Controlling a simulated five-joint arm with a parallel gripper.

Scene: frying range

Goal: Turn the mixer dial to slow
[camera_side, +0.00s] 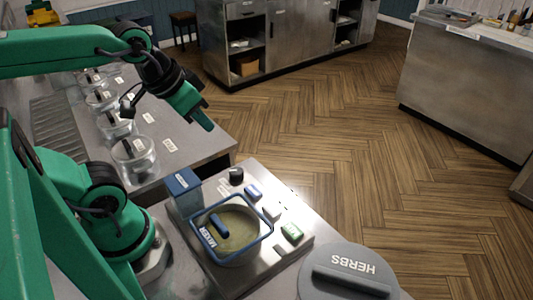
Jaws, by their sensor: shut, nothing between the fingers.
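The mixer (202,238) stands on a metal panel at the lower middle, with a blue frame around a round bowl and a label reading MIXER. A dark round knob (236,175) sits at the back of the panel, right of the mixer's blue box (184,190); it looks like the dial. Its pointer and any setting marks are too small to read. My gripper (207,125) is shut and empty. It is up in the air, above and left of the knob in the picture, apart from it and pointing down to the right.
A blue block (253,192), a white block (273,211) and a green block (292,232) line the panel's right side. A grey lid labelled HERBS (346,274) is at the front. Several clear containers (134,155) stand on the left counter. Open floor lies beyond.

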